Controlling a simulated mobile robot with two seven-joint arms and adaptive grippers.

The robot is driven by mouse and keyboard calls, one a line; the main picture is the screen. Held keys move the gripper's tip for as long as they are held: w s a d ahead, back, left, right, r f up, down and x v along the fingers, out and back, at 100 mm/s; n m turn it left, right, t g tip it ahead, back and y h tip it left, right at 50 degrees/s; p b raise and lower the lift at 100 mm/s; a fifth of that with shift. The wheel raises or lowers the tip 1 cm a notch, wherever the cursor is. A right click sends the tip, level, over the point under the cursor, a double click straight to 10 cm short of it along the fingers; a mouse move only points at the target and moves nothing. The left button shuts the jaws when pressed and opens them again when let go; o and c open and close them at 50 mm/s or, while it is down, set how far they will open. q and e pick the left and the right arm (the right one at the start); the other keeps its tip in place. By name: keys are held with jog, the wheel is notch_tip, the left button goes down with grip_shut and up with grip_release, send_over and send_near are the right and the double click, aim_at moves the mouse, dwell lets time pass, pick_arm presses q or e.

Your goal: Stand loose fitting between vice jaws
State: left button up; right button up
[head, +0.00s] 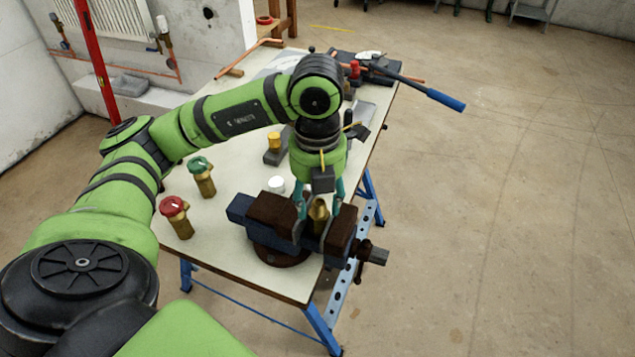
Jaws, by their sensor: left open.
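The vice (267,214) is bolted near the front right corner of the workbench, with dark blue body and brown jaws. A brass fitting (318,211) stands roughly upright in the gap between the jaws. My left gripper (318,213) points down over the vice, open, with one teal finger on each side of the fitting. Whether the fingers touch the fitting cannot be told. The lower part of the fitting is hidden by the jaw. My right gripper is not in view.
A red-capped valve (176,217) and a green-capped valve (202,177) stand on the workbench (227,257) at the left. A white cap (276,184) and a yellow-topped block (273,148) stand behind the vice. A blue-handled tool (440,98) overhangs the right edge.

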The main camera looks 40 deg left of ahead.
pick_arm(q)
notch_tip(320, 180, up, 12)
dwell(0.6)
jog(key=shift+f, duration=0.1)
